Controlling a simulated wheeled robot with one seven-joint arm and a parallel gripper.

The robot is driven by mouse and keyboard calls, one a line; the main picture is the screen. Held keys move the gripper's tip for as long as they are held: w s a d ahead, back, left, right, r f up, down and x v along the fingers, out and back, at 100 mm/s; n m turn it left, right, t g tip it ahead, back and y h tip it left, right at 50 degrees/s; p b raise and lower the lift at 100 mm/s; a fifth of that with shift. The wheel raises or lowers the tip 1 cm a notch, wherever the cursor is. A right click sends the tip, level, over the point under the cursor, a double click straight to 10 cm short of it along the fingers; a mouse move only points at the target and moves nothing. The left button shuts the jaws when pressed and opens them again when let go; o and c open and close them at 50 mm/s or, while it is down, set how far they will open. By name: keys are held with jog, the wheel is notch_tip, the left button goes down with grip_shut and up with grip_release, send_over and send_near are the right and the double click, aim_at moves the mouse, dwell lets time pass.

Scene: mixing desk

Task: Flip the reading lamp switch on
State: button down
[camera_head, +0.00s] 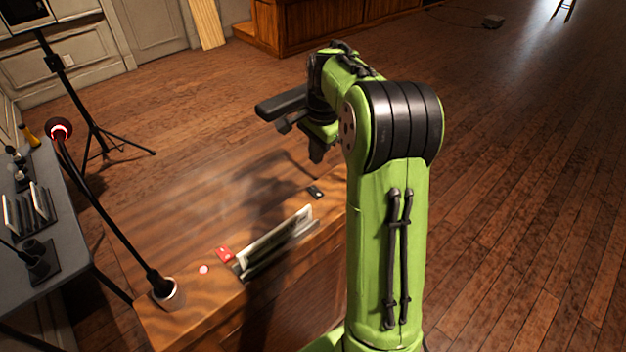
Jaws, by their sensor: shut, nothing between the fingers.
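A small black switch-like piece (315,192) lies on the wooden desk top (205,292), right of centre. A small red box (224,254) and a pale pink round button (203,269) sit farther left on the desk. I cannot tell which of these is the reading lamp switch. A long black stem with a round red-lit head (60,129) rises from a base (168,293) on the desk's left end; it may be the lamp. My gripper (317,156) is shut and empty, above and apart from the desk, near the black piece. Its fingertips are partly unclear.
A pale upright panel (275,238) stands in the desk, between the red box and the black piece. A grey table (62,255) with small gear stands left. A black tripod (95,128) stands behind. Wooden floor is open beyond the desk and at right.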

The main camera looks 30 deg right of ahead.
aim_at(316, 192)
jog(key=f, duration=0.3)
jog(key=w+f, duration=0.1)
jog(key=f, duration=0.6)
jog(key=shift+w+a+f, duration=0.1)
jog(key=shift+w, duration=0.05)
jog(key=shift+w+f, duration=0.1)
jog(key=shift+f, duration=0.3)
jog(key=shift+s, duration=0.2)
jog(key=shift+s+b, duration=0.35)
jog(key=shift+s, duration=0.2)
jog(key=shift+s+r, duration=0.2)
jog(key=shift+s, duration=0.05)
notch_tip(316, 192, up, 14)
jog(key=s+p, duration=0.1)
jog(key=p, duration=0.2)
jog(key=shift+s, duration=0.2)
